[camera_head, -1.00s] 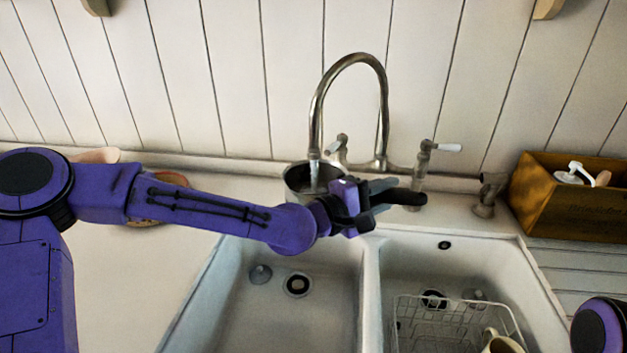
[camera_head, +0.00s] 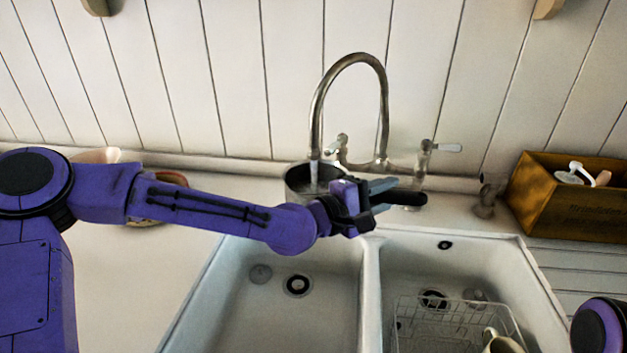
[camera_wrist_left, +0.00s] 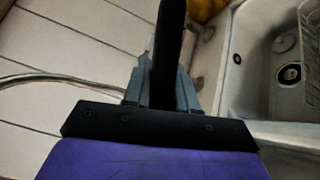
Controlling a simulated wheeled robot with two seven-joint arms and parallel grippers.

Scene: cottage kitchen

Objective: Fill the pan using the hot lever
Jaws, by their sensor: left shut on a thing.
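The pan (camera_head: 297,184) is a grey metal pot under the spout of the curved tap (camera_head: 350,62), behind the left sink basin. My left gripper (camera_head: 378,192) is shut on the pan's black handle (camera_head: 408,198), which also shows in the left wrist view (camera_wrist_left: 169,50). The pan looks about level; its lower part is hidden by my arm. Two levers stand on the tap: a left one (camera_head: 337,143), turned away from the front, and a right one with a white grip (camera_head: 448,148) pointing right.
The left basin (camera_head: 290,320) is empty. The right basin (camera_head: 405,262) holds a wire rack (camera_head: 455,318) with a mug (camera_head: 503,344). A wooden box (camera_head: 570,205) stands on the right, and bowls (camera_head: 95,156) stand at the left back.

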